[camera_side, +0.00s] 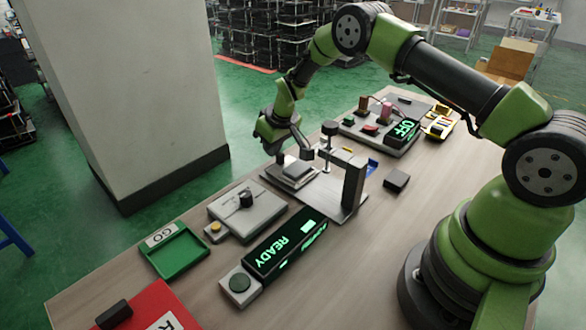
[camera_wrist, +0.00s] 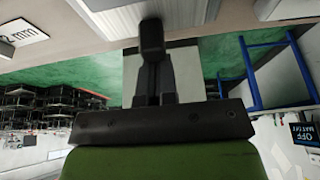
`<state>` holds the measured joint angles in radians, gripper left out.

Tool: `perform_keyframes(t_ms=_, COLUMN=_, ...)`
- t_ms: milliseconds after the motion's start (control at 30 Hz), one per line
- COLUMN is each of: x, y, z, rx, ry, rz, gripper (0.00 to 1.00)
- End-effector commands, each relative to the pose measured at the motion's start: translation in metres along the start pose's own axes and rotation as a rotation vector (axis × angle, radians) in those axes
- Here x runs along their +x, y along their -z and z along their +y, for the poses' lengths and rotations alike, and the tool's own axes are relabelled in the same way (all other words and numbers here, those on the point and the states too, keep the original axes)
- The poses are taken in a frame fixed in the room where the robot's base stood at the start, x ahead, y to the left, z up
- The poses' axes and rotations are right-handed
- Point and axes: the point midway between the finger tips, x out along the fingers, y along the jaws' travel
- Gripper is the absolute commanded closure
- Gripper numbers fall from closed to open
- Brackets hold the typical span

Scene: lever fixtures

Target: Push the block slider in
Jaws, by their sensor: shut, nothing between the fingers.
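The fixture that looks like the block slider has a flat metal base (camera_side: 325,198), an upright bracket (camera_side: 353,182) and a grey block (camera_side: 297,172) at its left end. I cannot tell how far in the block sits. My gripper (camera_side: 306,152) is shut and empty, pointing down just above and beside the grey block. I cannot tell whether it touches it. In the wrist view the shut fingers (camera_wrist: 151,38) reach toward a pale grey surface (camera_wrist: 118,14) at the top, which I cannot identify for sure.
A READY display (camera_side: 283,248) with a round button, a grey knob box (camera_side: 246,208) and a green GO tray (camera_side: 174,249) stand nearer the camera. A loose dark block (camera_side: 396,180) lies right of the bracket. Bare table lies front right.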

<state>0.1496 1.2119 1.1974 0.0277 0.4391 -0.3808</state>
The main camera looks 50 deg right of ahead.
Motion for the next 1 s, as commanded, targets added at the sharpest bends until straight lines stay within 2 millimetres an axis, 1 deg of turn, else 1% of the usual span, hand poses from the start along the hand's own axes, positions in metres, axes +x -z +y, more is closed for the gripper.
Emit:
perform_keyframes(t_ms=33, x=0.005, y=-0.008, z=0.001, rx=0.002, ry=0.002, rz=-0.023, gripper=1.00)
perform_keyframes(t_ms=333, x=0.008, y=0.000, z=0.001, rx=0.000, ry=0.001, rz=-0.019, gripper=1.00)
perform_keyframes(t_ms=433, x=0.006, y=0.002, z=0.000, rx=0.000, ry=0.001, rz=-0.016, gripper=1.00)
perform_keyframes(t_ms=1000, x=-0.040, y=0.021, z=0.000, rx=0.000, ry=0.001, rz=-0.008, gripper=1.00)
